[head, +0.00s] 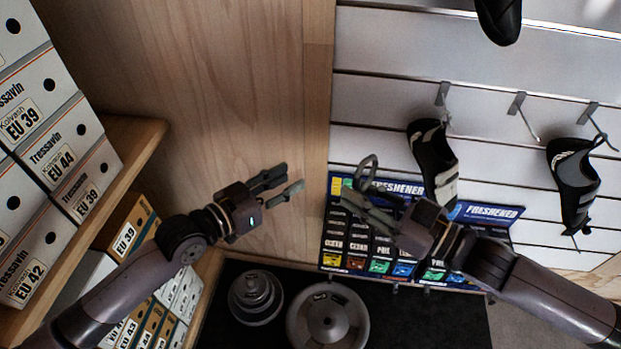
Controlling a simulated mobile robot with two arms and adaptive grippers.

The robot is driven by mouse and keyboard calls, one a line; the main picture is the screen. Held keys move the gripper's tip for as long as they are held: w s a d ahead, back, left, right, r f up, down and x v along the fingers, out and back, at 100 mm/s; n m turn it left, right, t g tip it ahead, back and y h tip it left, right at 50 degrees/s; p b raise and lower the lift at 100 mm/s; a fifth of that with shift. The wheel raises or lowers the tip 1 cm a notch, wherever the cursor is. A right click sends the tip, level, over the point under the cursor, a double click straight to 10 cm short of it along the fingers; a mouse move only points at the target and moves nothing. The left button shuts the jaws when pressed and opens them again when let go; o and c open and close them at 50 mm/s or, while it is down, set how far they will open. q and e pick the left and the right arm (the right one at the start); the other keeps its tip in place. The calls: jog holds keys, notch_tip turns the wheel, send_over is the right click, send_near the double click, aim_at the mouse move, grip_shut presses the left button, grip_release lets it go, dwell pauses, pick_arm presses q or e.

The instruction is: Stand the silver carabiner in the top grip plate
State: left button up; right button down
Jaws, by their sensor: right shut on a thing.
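The silver carabiner (367,170) shows as a dark grey loop at the fingertips of my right gripper (358,199). That gripper is shut on it and holds it up in front of the blue display board. My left gripper (293,180) is open and empty, to the left of the carabiner and apart from it, in front of the wooden panel. Low in the view stand a stack of round grey plates (255,293) and a larger round grey disc (327,322). I cannot tell for sure which of them is the top grip plate.
A blue display board (342,247) with coloured squares stands behind my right gripper. Climbing shoes (433,160) hang from hooks on the white slatwall (390,60). Shoeboxes (60,150) fill the wooden shelf (135,150) at left. The wooden panel (230,80) is bare.

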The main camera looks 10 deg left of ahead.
aim_at(372, 160)
pick_arm(q)
jog(key=s+d+r+m+g+h, duration=0.2)
jog(key=s+d+r+m+h, duration=0.4)
jog(key=s+r, duration=0.5)
jog(key=w+d, duration=0.2)
jog(key=d, duration=0.1)
jog(key=w+d+r+n+y, duration=0.1)
jog(key=w+d, duration=0.2)
jog(key=d, duration=0.1)
jog(key=w+d+n, duration=0.1)
jog(key=w+d, duration=0.2)
jog(key=shift+w+d+r, duration=0.2)
jog(key=shift+w+d, duration=0.05)
jog(key=shift+c, duration=0.4)
grip_shut()
jog(key=shift+r, duration=0.1)
pick_arm(e)
jog(key=c, duration=1.3)
grip_release()
jog(key=shift+d, duration=0.1)
